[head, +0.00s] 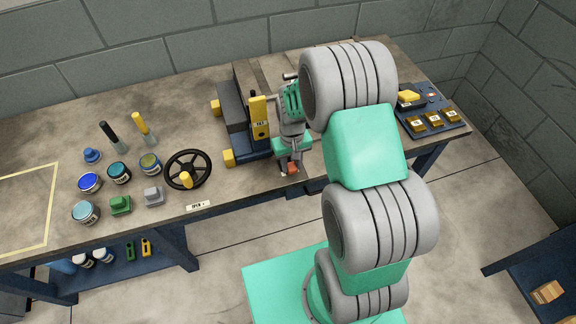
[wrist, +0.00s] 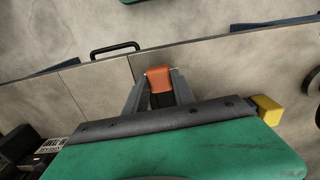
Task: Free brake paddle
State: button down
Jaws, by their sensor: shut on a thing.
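An orange-red paddle (wrist: 159,78), which looks like the brake paddle, sits between the two grey fingers of my gripper (wrist: 158,88) in the wrist view. The fingers are shut on its sides. In the head view my gripper (head: 289,166) points down at the bench's front edge, just right of the blue-based machine. Only a small part of the orange-red paddle (head: 292,169) shows there. Its lower part and whatever it is mounted on are hidden, so I cannot tell whether it is loose.
The machine's yellow upright (head: 259,117) stands close left of my gripper. A black handwheel (head: 187,169) with a yellow knob is further left, near several jars and plugs. A dark tray (head: 430,110) with yellow-brown blocks lies at right. Open floor lies in front of the bench.

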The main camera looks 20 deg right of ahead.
jog(key=n, duration=0.1)
jog(key=d+n, duration=0.1)
jog(key=n+b, duration=0.1)
jog(key=shift+w+d+n, duration=0.2)
jog(key=shift+d+n, duration=0.05)
jog(key=shift+n, duration=0.15)
jog(key=shift+w+d+n+b, duration=0.2)
jog(key=shift+d+n+b, duration=0.1)
jog(key=shift+n, duration=0.65)
jog(key=shift+w+d+n+b, duration=0.15)
jog(key=shift+d+n+b, duration=0.15)
jog(key=shift+n, duration=0.65)
jog(key=c, duration=1)
grip_release()
jog(key=shift+c, duration=0.2)
notch_tip(320, 180, up, 8)
jog(key=shift+b, duration=0.35)
